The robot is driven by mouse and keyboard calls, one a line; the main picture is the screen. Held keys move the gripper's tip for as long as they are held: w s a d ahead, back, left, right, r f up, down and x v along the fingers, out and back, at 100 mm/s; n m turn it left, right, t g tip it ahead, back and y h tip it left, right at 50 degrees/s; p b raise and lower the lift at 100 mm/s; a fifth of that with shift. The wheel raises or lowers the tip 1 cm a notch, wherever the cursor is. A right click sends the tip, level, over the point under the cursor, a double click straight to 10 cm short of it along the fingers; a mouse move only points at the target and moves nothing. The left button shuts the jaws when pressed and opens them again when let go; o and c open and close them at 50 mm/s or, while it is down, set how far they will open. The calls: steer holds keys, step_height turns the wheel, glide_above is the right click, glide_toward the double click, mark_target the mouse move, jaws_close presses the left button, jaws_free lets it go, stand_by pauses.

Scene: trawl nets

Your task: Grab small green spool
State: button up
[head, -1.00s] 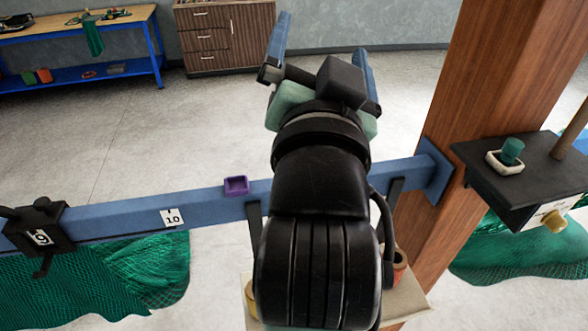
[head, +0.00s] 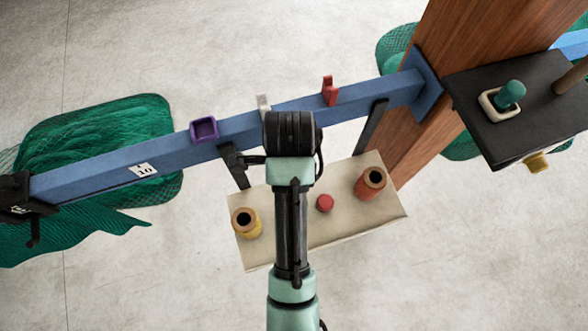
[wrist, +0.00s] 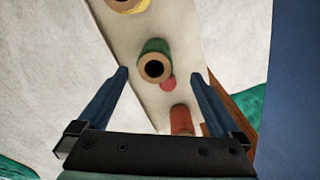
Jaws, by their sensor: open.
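The small green spool (wrist: 150,48) stands on the pale board (wrist: 178,20), its brown end with a dark hole facing my wrist camera. In the wrist view it lies between and beyond the two blue fingertips of my gripper (wrist: 160,75), which is open and empty. I cannot tell the exact gap in height. In the head view my arm hides this spool and my gripper. The board (head: 333,225) shows there below the blue beam.
A yellow spool (head: 246,224), a red knob (head: 325,203) and an orange-red spool (head: 371,184) share the board. The blue beam (head: 100,175) carries a purple tray (head: 204,130). A wooden post (head: 440,60) and a dark shelf with a green cylinder (head: 511,94) stand right.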

steer(key=f, duration=0.5)
steer(key=s+f, duration=0.1)
steer(key=f, duration=0.1)
steer(key=shift+d+f, duration=0.1)
steer(key=shift+f, duration=0.25)
steer(key=shift+d+f+p, duration=0.15)
steer(key=shift+f+p, duration=0.3)
steer(key=shift+f, duration=1.95)
steer(key=c, duration=1.4)
